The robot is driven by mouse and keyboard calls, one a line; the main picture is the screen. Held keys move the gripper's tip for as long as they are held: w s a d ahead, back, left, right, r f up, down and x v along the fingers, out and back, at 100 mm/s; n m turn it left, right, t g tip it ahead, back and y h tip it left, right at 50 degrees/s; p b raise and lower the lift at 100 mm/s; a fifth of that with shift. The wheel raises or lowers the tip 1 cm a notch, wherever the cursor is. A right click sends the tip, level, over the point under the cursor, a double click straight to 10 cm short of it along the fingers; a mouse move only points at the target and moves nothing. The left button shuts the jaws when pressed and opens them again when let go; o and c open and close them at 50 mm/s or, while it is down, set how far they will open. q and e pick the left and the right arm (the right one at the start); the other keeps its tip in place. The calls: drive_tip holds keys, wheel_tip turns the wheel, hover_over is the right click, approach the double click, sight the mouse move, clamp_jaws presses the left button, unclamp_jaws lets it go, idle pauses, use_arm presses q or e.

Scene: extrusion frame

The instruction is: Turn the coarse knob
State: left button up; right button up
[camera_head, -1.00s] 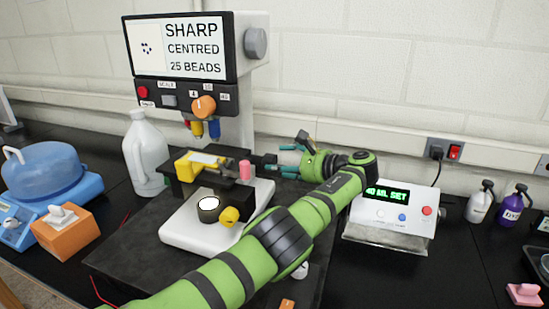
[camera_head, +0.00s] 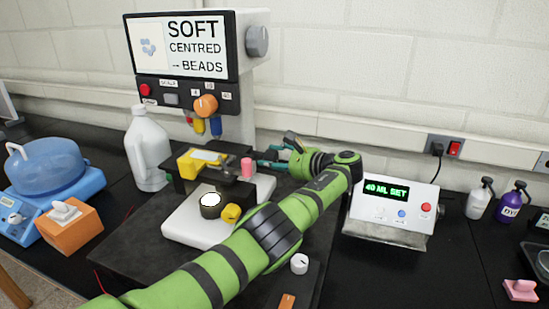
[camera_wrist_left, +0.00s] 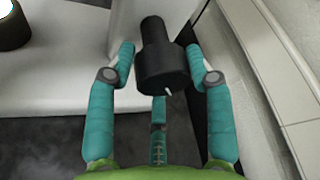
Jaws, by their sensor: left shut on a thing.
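The coarse knob (camera_wrist_left: 162,68) is a stepped black cylinder with a small white mark, on the side of the white microscope body. In the left wrist view it sits between the teal fingers of my left gripper (camera_wrist_left: 161,52), which is shut on it. In the head view my left gripper (camera_head: 272,154) reaches the right side of the microscope (camera_head: 236,125), and its fingers mostly hide the knob. The microscope screen (camera_head: 183,47) reads "SOFT CENTRED -- BEADS" beside a blurred bead picture. My right gripper is not in view.
A pink cylinder (camera_head: 247,167) and the dark stage stand close left of the fingers. A white jug (camera_head: 148,150) stands left. A device reading "40 ML SET" (camera_head: 393,209) stands right of my arm.

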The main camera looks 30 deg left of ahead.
use_arm(q)
drive_tip(key=shift+w+r+n+t, duration=0.2)
drive_tip(key=shift+n+t, duration=0.3)
drive_tip(key=shift+n, duration=0.2)
drive_tip(key=o, duration=1.1)
drive_tip(key=shift+c, duration=0.2)
drive_tip(key=shift+w+f+y, duration=0.15)
drive_tip(key=shift+y, duration=0.15)
drive_tip(key=v, duration=1.2)
drive_tip(key=shift+w, duration=0.1)
